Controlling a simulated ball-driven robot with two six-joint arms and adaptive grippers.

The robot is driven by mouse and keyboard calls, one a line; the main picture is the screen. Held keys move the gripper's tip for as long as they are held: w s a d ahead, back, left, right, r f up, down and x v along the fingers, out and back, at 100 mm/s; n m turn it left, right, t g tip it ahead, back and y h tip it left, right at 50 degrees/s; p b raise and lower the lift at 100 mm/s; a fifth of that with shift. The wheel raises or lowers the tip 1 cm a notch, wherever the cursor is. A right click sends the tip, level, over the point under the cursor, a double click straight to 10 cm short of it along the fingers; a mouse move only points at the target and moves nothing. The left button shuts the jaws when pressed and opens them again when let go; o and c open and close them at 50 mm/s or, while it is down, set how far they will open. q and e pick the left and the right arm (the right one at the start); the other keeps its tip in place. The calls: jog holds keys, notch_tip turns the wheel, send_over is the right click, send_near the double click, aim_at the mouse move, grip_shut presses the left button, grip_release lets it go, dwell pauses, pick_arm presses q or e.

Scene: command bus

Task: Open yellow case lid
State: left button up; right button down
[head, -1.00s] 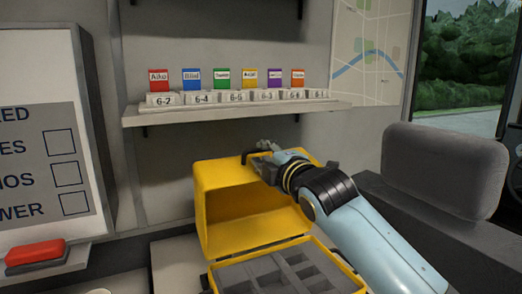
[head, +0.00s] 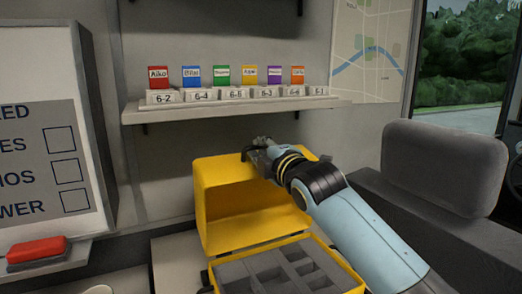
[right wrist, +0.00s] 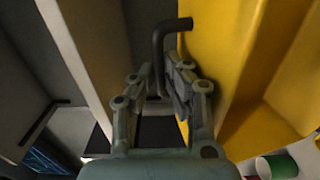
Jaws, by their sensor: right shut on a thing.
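The yellow case stands open in the head view, its lid (head: 225,200) raised upright above the grey compartment tray (head: 275,272). My right gripper (head: 259,148) is at the lid's top edge, with the arm reaching in from the lower right. In the right wrist view, a dark bent handle (right wrist: 158,50) runs between the fingers of my right gripper (right wrist: 157,85), beside the yellow lid wall (right wrist: 225,60). The gripper is shut on this handle. The fingers hide part of it. My left gripper is not in view.
A shelf (head: 230,107) with coloured name cards and numbered blocks is above and behind the case. A grey seat (head: 445,168) is at the right. A whiteboard (head: 45,130) with a red eraser-like block (head: 37,250) is at the left.

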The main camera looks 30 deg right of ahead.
jog(key=shift+f, duration=0.1)
jog(key=shift+s+f+b, duration=0.15)
jog(key=shift+s+b, duration=0.1)
jog(key=shift+b, duration=0.2)
jog(key=s+t+b, duration=0.3)
jog(key=s+b, duration=0.3)
jog(key=b, duration=0.2)
jog(key=shift+s+a+f, duration=0.15)
jog(key=shift+a+f, duration=0.1)
jog(key=shift+f, duration=0.05)
